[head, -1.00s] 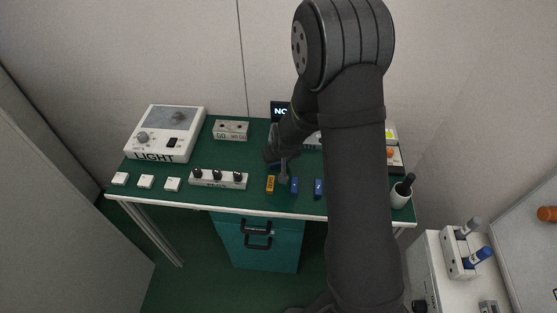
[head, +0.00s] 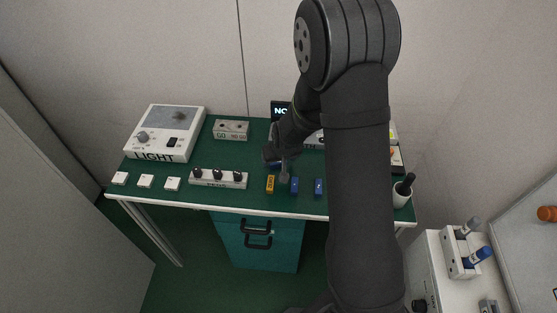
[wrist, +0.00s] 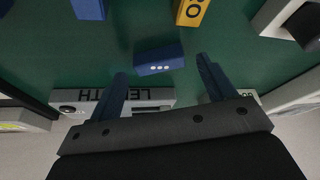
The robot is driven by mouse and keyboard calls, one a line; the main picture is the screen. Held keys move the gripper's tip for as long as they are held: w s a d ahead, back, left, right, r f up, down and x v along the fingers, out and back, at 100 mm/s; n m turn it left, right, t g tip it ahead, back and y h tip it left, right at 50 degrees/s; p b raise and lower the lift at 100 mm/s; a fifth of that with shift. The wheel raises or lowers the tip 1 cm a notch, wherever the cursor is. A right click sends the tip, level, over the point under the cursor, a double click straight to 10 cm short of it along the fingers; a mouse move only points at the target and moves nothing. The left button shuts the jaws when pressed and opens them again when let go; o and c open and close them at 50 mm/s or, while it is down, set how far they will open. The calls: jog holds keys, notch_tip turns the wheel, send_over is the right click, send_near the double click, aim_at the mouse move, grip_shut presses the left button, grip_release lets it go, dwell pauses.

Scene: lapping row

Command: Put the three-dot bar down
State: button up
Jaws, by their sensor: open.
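The three-dot bar (wrist: 158,62) is a dark blue block with three white dots on its end face. In the wrist view it appears to lie on the green bench top, just beyond my fingertips and apart from both. My gripper (wrist: 163,73) is open, with one finger to each side of the bar's line and nothing between them. In the head view my gripper (head: 284,178) is low over the bench, behind the front row of bars. The arm covers much of the bar there.
A yellow bar (head: 270,184) and two blue bars (head: 294,185) (head: 318,187) stand near the front edge. A device marked LENGTH (wrist: 125,97) is close to my gripper.

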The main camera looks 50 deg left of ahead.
jog(key=v, duration=0.9)
jog(key=shift+r, duration=0.15)
jog(key=shift+o, duration=0.4)
jog(key=shift+s+d+r, duration=0.1)
jog(key=shift+d+r, duration=0.25)
jog(key=shift+r, duration=0.3)
jog(key=w+a+r+g+h, duration=0.2)
jog(key=a+r+h, duration=0.2)
jog(key=a+r, duration=0.15)
notch_tip(320, 180, down, 17)
jog(key=shift+w+d, duration=0.1)
jog(key=c, duration=1.2)
jog(key=shift+o, duration=0.2)
jog(key=shift+r, duration=0.1)
